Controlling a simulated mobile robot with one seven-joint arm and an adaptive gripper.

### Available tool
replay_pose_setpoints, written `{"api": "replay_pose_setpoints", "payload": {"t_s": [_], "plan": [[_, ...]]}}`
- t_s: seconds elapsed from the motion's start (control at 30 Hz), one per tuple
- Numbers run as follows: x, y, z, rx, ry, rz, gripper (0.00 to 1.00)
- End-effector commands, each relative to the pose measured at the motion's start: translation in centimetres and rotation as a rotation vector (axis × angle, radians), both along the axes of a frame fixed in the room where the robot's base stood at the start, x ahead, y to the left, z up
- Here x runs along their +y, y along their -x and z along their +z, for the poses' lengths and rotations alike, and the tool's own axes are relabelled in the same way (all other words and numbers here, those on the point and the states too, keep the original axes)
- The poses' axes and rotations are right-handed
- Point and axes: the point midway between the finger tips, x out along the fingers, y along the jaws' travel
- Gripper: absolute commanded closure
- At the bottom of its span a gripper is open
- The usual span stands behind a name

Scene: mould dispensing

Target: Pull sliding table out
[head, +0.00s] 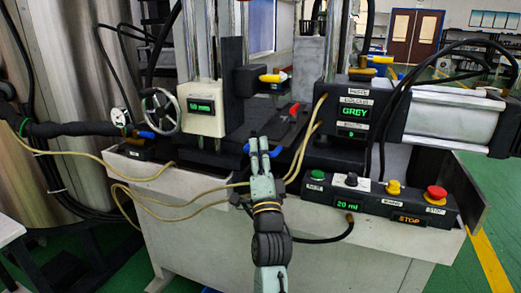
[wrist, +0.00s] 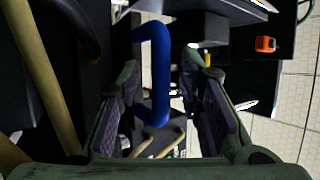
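The sliding table (head: 262,112) is a dark plate low in the machine, between the white gauge box and the grey display box. A blue bar handle (head: 277,149) is at its front, partly hidden behind my fingers. My gripper (head: 259,143) is at this handle, reaching in from the front. In the wrist view the blue handle (wrist: 160,75) lies between the two fingers of my gripper (wrist: 170,90), closer to the left finger. A gap shows between the handle and the right finger, so the gripper is open. Whether the left finger touches the handle I cannot tell.
A control panel (head: 370,200) with green, black, yellow and red buttons sits right of my gripper. A handwheel (head: 160,110) is at the left. Yellow hoses (head: 200,198) and a black hose run close around my arm. The green floor at the right is clear.

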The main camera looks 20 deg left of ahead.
Motion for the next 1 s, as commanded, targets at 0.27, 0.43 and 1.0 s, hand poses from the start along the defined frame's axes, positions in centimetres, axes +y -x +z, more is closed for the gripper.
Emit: {"api": "replay_pose_setpoints", "payload": {"t_s": [0.27,0.43,1.0], "plan": [[0.1,-0.22,0.14,0.0,0.001,0.0,0.67],[0.1,-0.2,0.13,0.0,0.001,0.0,0.76],[0.1,-0.19,0.12,0.0,0.001,0.0,1.0]]}}
